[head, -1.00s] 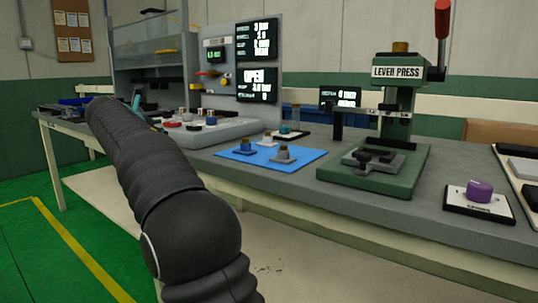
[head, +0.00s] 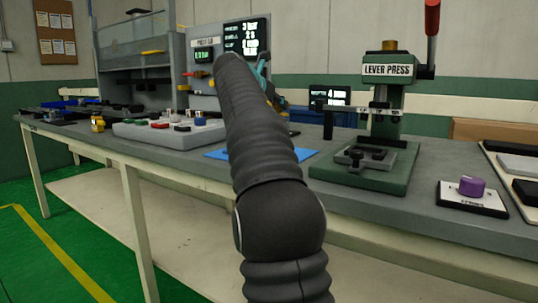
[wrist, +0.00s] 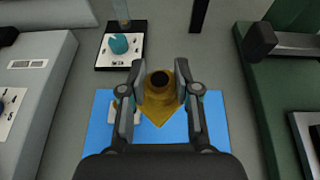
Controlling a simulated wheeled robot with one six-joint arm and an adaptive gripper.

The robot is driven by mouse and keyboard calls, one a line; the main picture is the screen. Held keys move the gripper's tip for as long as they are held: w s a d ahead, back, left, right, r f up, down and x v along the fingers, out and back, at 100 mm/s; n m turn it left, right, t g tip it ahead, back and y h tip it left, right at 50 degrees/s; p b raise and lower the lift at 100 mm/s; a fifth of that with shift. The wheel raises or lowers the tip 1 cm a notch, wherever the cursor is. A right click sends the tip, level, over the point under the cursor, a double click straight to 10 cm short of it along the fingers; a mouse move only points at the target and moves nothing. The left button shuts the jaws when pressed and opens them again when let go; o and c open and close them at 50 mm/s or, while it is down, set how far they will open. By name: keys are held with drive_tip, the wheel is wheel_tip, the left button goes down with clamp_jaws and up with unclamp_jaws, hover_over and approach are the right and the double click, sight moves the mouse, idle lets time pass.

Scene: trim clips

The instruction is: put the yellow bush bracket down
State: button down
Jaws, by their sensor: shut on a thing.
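The yellow bush bracket (wrist: 158,104) is between the two fingers of my gripper (wrist: 159,84) in the wrist view. Its round collar with a dark top faces the camera, and a pointed yellow base shows below. My gripper is shut on it, over the blue mat (wrist: 207,130). Whether the bracket touches the mat or hangs above it, I cannot tell. A pale piece (wrist: 122,113) on the mat shows partly beside the left finger. In the head view my arm hides the bracket and most of the blue mat (head: 305,153).
A teal part on a white plate (wrist: 119,44) lies beyond the mat. The green lever press (head: 365,165) stands to the right, and a grey fixture block (wrist: 30,70) to the left. A purple knob (head: 472,186) sits farther right. A small yellow item (head: 97,122) stands at the bench's left.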

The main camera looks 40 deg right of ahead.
drive_tip(key=shift+s+d+m+g, duration=0.3)
drive_tip(key=shift+s+d+g, duration=0.1)
drive_tip(key=shift+s+d, duration=0.55)
wheel_tip(320, 180, down, 5)
drive_tip(key=b, duration=0.3)
drive_tip(key=shift+s+f, duration=0.1)
drive_tip(key=shift+f, duration=0.1)
drive_tip(key=shift+f+b, duration=1.1)
drive_tip(key=shift+f, duration=1)
drive_tip(key=shift+f, duration=0.25)
drive_tip(key=c, duration=0.8)
unclamp_jaws()
drive_tip(key=shift+c, duration=0.2)
drive_tip(key=shift+r, duration=0.1)
drive_tip(key=shift+r, duration=0.2)
drive_tip(key=p+v, duration=0.1)
drive_tip(key=v, duration=1.1)
drive_tip(key=shift+f, duration=0.1)
